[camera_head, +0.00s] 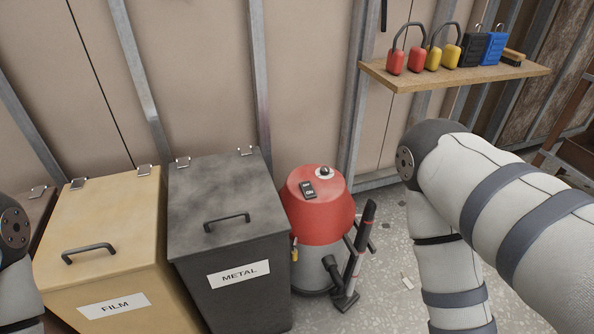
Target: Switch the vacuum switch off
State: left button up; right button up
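A red and grey canister vacuum (322,222) stands upright on the floor, right of the dark METAL bin. Its switch (307,190), a small black rocker with light lettering, sits on top of the red lid. A white and black round knob (324,172) is behind it. The switch's on or off position is too small to tell. A dark hose and floor nozzle (346,301) stand at the vacuum's right side. My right arm shows at the right and my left arm at the far left edge. Neither gripper is in view.
The dark METAL bin (225,267) stands close against the vacuum's left. The yellow FILM bin (108,273) is further left. A wooden wall shelf (410,79) holds red and yellow ear defenders and padlocks above right. Speckled floor (392,285) is open right of the vacuum.

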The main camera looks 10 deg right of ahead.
aim_at(307, 188)
jog(key=i+l+u, duration=0.3)
jog(key=i+l, duration=0.15)
jog(key=i+l+u, duration=0.35)
jog(key=l, duration=0.25)
